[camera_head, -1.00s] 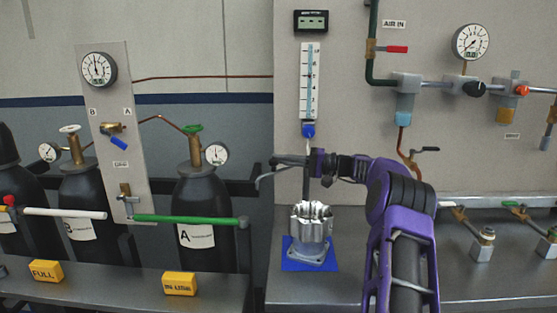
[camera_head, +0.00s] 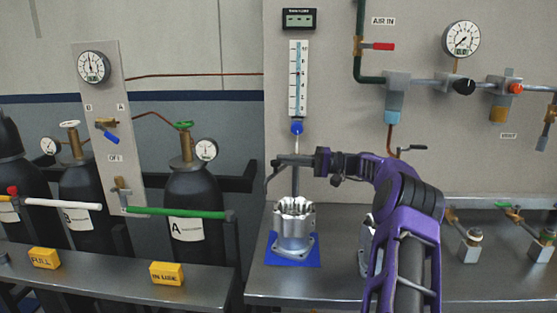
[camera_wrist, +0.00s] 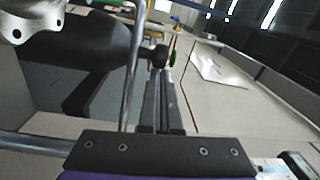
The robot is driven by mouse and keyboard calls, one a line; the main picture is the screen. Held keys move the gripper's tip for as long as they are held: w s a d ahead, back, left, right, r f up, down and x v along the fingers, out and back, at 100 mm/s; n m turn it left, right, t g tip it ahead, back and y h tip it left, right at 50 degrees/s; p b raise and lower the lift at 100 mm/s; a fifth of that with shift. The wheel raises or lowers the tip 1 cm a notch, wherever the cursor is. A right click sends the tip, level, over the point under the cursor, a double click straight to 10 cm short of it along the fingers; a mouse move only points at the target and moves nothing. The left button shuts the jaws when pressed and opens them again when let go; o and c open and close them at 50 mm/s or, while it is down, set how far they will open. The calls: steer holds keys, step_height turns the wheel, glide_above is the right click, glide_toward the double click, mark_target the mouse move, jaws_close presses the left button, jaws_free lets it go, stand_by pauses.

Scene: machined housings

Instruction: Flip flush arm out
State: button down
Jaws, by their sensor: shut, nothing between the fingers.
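The flush arm is a thin grey tube (camera_head: 268,176) with its end bent down, beside the upright post (camera_head: 295,184) above the silver housing (camera_head: 293,220). In the wrist view the tube (camera_wrist: 131,65) runs along the left of my fingers, with a narrow gap showing. My gripper (camera_head: 276,162) is shut and empty, its fingers reaching left across the post. The wrist view shows the shut fingers (camera_wrist: 157,75). Where the tube joins the post is hidden by my gripper, and contact cannot be told.
The housing stands on a blue mat (camera_head: 283,252). A second housing (camera_head: 364,252) is partly behind my arm. A flow gauge with a blue knob (camera_head: 297,128) is above on the wall panel. Gas cylinder A (camera_head: 190,230) stands to the left. Valves and fittings (camera_head: 470,245) line the bench at right.

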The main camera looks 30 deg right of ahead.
steer(key=shift+s+d, duration=0.25)
steer(key=shift+d, duration=0.05)
stand_by(1.2)
step_height(320, 180, up, 10)
steer(key=p, duration=0.1)
steer(key=shift+p, duration=0.35)
stand_by(0.4)
